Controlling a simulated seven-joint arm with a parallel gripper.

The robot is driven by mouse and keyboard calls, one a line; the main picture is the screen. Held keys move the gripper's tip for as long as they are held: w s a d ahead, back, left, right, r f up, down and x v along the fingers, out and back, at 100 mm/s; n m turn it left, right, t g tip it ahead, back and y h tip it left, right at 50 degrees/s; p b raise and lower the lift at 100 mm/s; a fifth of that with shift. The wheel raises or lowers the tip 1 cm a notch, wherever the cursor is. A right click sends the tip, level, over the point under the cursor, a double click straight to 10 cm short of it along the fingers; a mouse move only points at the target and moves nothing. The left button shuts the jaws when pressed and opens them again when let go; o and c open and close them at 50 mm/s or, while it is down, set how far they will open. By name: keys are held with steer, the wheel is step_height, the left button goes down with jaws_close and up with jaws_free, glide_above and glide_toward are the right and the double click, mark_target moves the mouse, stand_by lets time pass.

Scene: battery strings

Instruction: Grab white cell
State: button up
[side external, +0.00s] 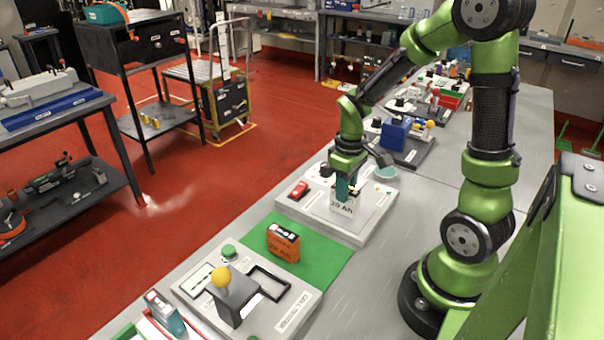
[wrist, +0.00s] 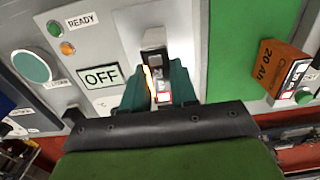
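The white cell (side external: 342,206), marked 20 Ah, stands upright on a light grey station at the middle of the bench. My gripper (side external: 345,188) points down at its top. In the wrist view my teal fingers (wrist: 160,90) are on either side of the cell's narrow top (wrist: 155,62), which shows black, white and red parts. The fingers are close to the cell, but I cannot tell whether they press on it.
An orange 20 Ah cell (side external: 283,242) stands on the green mat (side external: 325,268), also visible in the wrist view (wrist: 280,68). A cell tester (side external: 295,312) with a yellow-knobbed lever is in front. The station has an OFF sign (wrist: 100,76). A blue block (side external: 395,132) stands behind.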

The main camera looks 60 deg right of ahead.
jaws_close()
steer(key=shift+r, duration=2.55)
